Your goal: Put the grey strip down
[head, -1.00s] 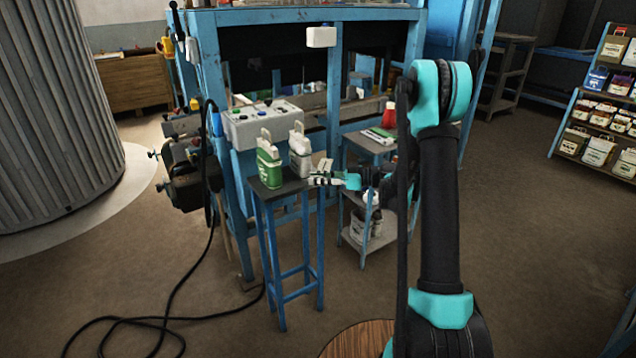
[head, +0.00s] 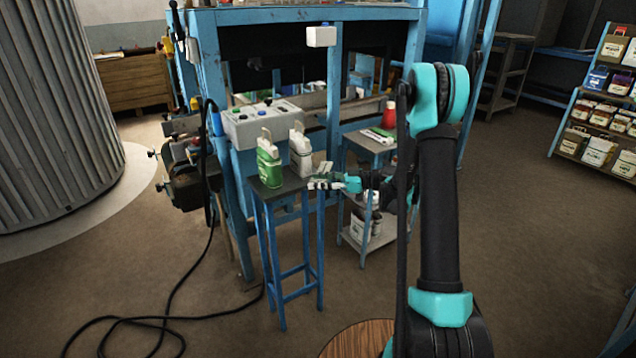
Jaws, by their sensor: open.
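My gripper (head: 320,178) is open at the right edge of the small blue stand's dark top (head: 287,194). It reaches in from the right, at about the height of the sacks' lower parts. I cannot make out the grey strip apart from the small pale and dark shapes at my fingertips.
A grey control box (head: 262,122) with coloured buttons is behind the sacks. A small shelf cart (head: 369,146) with a red-topped item stands behind my gripper. A black cable (head: 190,316) lies on the floor at left. The stand's front top is bare.

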